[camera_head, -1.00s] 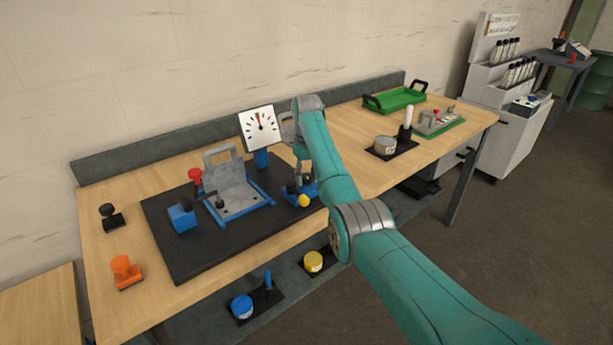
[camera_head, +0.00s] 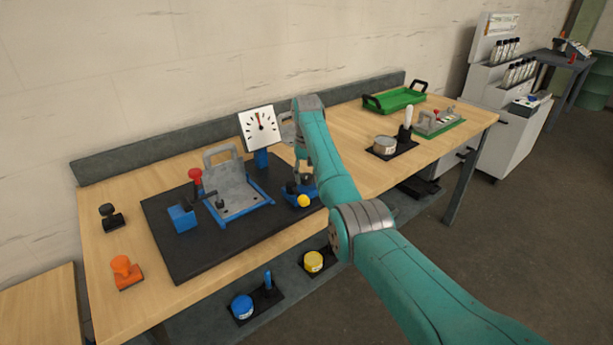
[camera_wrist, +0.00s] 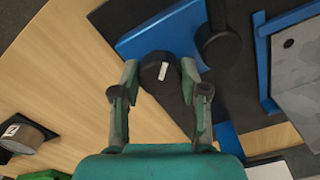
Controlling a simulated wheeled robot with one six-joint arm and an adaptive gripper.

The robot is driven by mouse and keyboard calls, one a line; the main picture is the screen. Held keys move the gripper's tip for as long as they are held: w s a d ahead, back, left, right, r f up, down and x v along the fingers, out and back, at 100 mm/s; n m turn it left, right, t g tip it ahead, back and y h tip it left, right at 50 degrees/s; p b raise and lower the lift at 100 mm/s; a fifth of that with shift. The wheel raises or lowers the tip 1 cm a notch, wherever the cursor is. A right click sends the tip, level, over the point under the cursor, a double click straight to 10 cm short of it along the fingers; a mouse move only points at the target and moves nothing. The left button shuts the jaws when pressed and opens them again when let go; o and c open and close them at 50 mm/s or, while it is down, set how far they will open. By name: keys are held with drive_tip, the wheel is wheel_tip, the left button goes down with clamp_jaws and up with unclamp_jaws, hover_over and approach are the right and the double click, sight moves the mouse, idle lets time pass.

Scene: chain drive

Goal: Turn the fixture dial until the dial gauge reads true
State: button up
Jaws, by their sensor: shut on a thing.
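The dial gauge (camera_head: 258,128) is a white square face with black ticks and a needle pointing roughly up, at the back of the black mat. A small red mark shows near its top. The fixture dial (camera_wrist: 155,70) is a dark round knob with a white mark, on a blue base (camera_wrist: 190,30). My gripper (camera_wrist: 160,78) is shut on the knob, one finger on each side in the wrist view. In the head view my gripper (camera_head: 304,182) is partly hidden by my arm, and the knob is hard to make out.
A grey plate with a handle (camera_head: 228,185) sits in a blue frame left of my gripper. A red knob (camera_head: 195,175), a yellow ball (camera_head: 304,201) and a blue block (camera_head: 182,218) stand on the mat (camera_head: 190,255). A green tray (camera_head: 395,100) lies at the back right.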

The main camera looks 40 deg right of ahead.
sight(306, 175)
drive_tip(key=o, duration=0.9)
drive_tip(key=shift+r, duration=0.1)
wheel_tip(306, 175, up, 7)
drive_tip(key=shift+r, duration=0.15)
